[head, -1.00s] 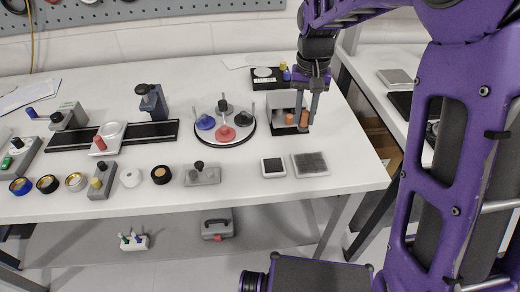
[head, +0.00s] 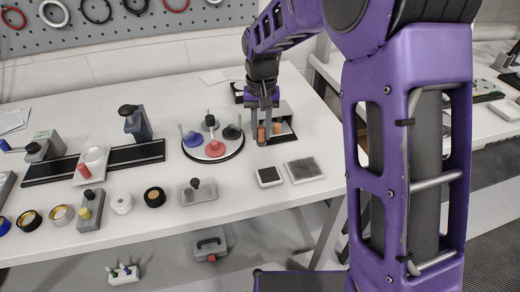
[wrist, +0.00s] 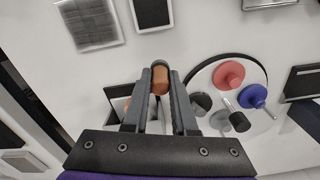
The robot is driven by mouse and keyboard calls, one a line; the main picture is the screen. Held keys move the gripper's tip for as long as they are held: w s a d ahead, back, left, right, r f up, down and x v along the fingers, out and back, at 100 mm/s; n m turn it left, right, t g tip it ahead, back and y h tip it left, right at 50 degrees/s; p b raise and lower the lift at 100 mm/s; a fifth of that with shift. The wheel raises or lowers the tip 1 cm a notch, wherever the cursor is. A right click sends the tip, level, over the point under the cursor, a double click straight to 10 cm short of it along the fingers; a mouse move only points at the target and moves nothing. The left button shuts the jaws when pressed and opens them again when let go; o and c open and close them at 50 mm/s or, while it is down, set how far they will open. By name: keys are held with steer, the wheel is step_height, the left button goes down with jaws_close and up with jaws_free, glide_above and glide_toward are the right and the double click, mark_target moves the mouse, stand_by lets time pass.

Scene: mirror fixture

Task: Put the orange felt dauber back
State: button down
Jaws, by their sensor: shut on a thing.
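The orange felt dauber (wrist: 160,82) is clamped between the fingertips of my gripper (wrist: 161,88) in the wrist view, with a dark end beyond it. In the head view my gripper (head: 262,132) points down with the orange dauber (head: 261,136) between its fingers. It is at the left front of a white and black mirror fixture (head: 286,113). A second orange shape (head: 277,128) shows inside the fixture; I cannot tell whether it is a reflection or another dauber. The fixture is partly hidden behind my fingers. I cannot tell whether the held dauber touches the table.
A round tray (head: 226,153) with several coloured cones stands close left of my gripper. A black pad (head: 269,177) and a grey mesh pad (head: 304,169) lie in front. A grey block with a black knob (head: 197,193) stands front left. The table's right edge is near.

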mark_target(261, 141)
steer(key=shift+f+b, duration=0.3)
steer(key=shift+f, duration=2.45)
steer(key=shift+f, duration=0.1)
steer(key=shift+f, duration=0.15)
steer(key=c, duration=0.7)
jaws_free()
step_height(261, 141, up, 13)
steer(key=shift+f+p, duration=0.2)
steer(key=shift+p, duration=0.55)
